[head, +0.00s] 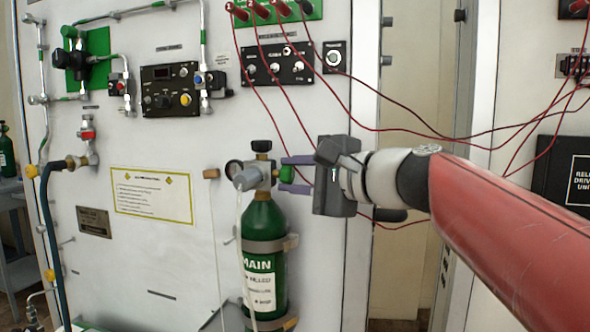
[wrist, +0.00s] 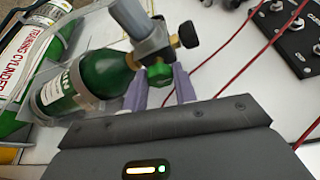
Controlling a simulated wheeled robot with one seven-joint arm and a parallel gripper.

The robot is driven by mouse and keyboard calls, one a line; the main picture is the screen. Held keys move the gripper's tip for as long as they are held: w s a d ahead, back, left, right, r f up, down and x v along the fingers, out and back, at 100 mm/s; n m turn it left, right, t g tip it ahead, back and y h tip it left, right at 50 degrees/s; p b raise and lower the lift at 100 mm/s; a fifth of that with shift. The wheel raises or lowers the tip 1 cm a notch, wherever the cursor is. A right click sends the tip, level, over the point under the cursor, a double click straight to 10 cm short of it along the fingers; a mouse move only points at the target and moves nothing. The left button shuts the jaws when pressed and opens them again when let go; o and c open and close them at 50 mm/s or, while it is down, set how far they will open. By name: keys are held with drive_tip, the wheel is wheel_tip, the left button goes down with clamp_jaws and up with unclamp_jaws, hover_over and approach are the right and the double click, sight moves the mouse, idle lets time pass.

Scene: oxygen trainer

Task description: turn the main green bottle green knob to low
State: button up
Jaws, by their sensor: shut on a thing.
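The main green bottle (head: 263,262) stands upright, strapped to the white panel, with "MAIN" on its label. It also shows in the wrist view (wrist: 84,80). A grey regulator (head: 255,177) with a round gauge and a black top knob (head: 262,146) sits on its neck. The green knob (head: 287,174) sticks out from the regulator's right side. My gripper (head: 296,174) comes in from the right with its purple fingers around the green knob. In the wrist view the green knob (wrist: 159,74) sits between the fingertips. Any marking for low cannot be made out.
A green training cylinder (wrist: 40,45) lies beside the main bottle in the wrist view. Thin red cables (head: 335,92) hang across the panel above and behind my arm. A switch box (head: 277,62) and a yellow-cornered sign (head: 152,195) are on the panel.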

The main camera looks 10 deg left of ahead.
idle(0.3)
drive_tip(key=o, duration=1)
drive_tip(key=shift+d, duration=0.1)
drive_tip(key=b+v, duration=0.1)
drive_tip(key=v, duration=0.6)
drive_tip(key=shift+s+d, duration=0.2)
drive_tip(key=shift+d, duration=0.05)
drive_tip(key=shift+f, duration=0.1)
